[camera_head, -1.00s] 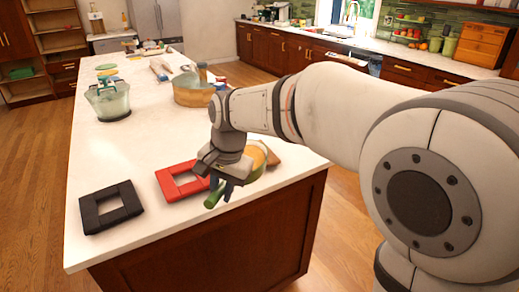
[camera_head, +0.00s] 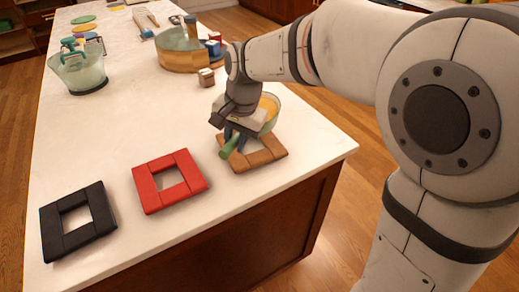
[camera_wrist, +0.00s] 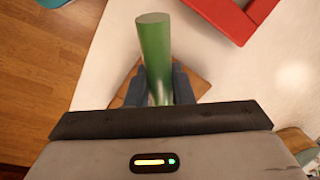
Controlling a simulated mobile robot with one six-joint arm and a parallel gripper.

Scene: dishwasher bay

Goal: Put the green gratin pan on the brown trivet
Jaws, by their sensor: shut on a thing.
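The green gratin pan, with yellow-orange contents, shows partly behind my wrist in the head view; its green handle (camera_head: 229,147) sticks out toward the front left. My gripper (camera_head: 234,134) is shut on that handle. In the wrist view the handle (camera_wrist: 154,45) stands between the two fingers of my gripper (camera_wrist: 154,88). The brown trivet (camera_head: 268,155) is a square frame near the counter's right edge. The pan is over its back part; I cannot tell whether it touches. A brown corner of the trivet (camera_wrist: 197,84) shows behind the fingers in the wrist view.
A red trivet (camera_head: 146,187) and a black trivet (camera_head: 50,238) lie to the left on the white counter. Behind are a wooden-sided pot (camera_head: 178,59), small blocks (camera_head: 206,77) and a glass bowl (camera_head: 80,75). The counter's front edge is close.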

